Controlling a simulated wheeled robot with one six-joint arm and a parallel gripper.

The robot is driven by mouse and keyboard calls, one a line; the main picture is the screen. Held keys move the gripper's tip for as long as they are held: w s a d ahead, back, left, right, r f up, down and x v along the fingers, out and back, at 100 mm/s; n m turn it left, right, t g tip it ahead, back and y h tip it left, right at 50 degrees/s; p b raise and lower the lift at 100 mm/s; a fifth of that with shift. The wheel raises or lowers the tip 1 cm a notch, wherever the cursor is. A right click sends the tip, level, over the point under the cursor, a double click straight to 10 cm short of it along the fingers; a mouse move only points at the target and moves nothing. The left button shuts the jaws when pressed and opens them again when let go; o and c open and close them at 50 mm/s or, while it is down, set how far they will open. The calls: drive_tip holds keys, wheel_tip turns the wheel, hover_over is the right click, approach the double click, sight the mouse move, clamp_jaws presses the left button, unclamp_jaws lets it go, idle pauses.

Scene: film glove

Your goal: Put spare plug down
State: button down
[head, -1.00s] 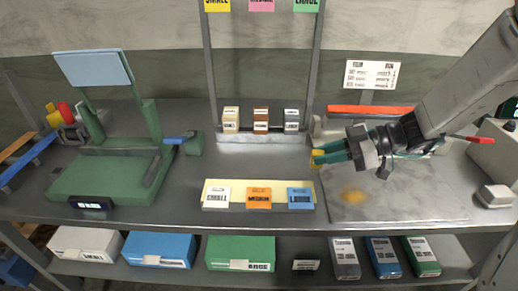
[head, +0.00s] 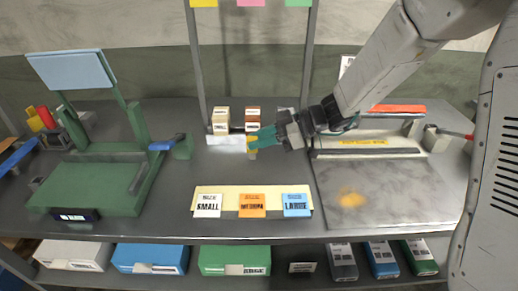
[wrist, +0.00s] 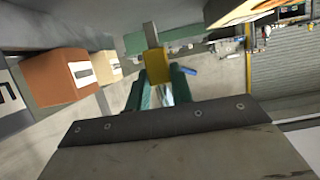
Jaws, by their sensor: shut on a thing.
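A yellow piece, which I take to be the spare plug (head: 252,142), is at the tip of my gripper (head: 262,138). In the wrist view the yellow plug (wrist: 157,67) sits between the green fingers of my gripper (wrist: 160,88), with a tan bar rising beyond it. My gripper is shut on it and reaches left over the bench, in front of the small block rack. The fingers hide part of the plug and of the rack. I cannot tell whether the plug touches anything.
The rack holds a beige block (head: 221,120), a brown block (head: 252,114) and a partly hidden grey one. A size tray (head: 228,190) with white, orange and blue cards lies in front. A green stand (head: 95,185) is left; a stained grey plate (head: 385,190) is right.

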drive_tip(key=shift+w+a, duration=0.1)
drive_tip(key=shift+a, duration=0.1)
drive_tip(key=shift+f, duration=1.75)
drive_tip(key=shift+f, duration=0.2)
drive_tip(key=c, duration=1.2)
unclamp_jaws()
drive_tip(key=shift+c, duration=0.2)
drive_tip(key=shift+r, duration=0.1)
